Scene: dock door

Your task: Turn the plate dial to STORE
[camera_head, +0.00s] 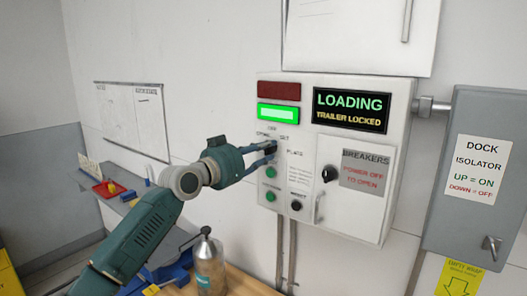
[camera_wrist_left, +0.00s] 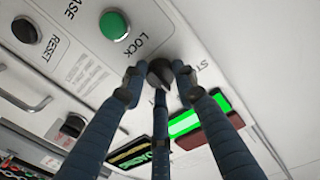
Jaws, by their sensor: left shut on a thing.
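The plate dial (camera_wrist_left: 160,72) is a dark round knob on the white control box (camera_head: 350,88). In the left wrist view the fingers of my left gripper (camera_wrist_left: 158,80) are closed around it. In the head view my left gripper (camera_head: 266,152) reaches the box from the left and covers most of the dial. The letters "ST" show beside the dial in the wrist view; the rest of that word is hidden. The dial's pointer is hidden, so I cannot tell its setting. The display (camera_head: 350,109) reads LOADING, TRAILER LOCKED. My right gripper is not in view.
A lit green lamp (camera_head: 278,114) sits below a dark red one (camera_head: 278,91). The breakers door (camera_head: 351,205) and grey isolator (camera_head: 480,110) are to the right. A spray bottle (camera_head: 207,268) stands below my arm.

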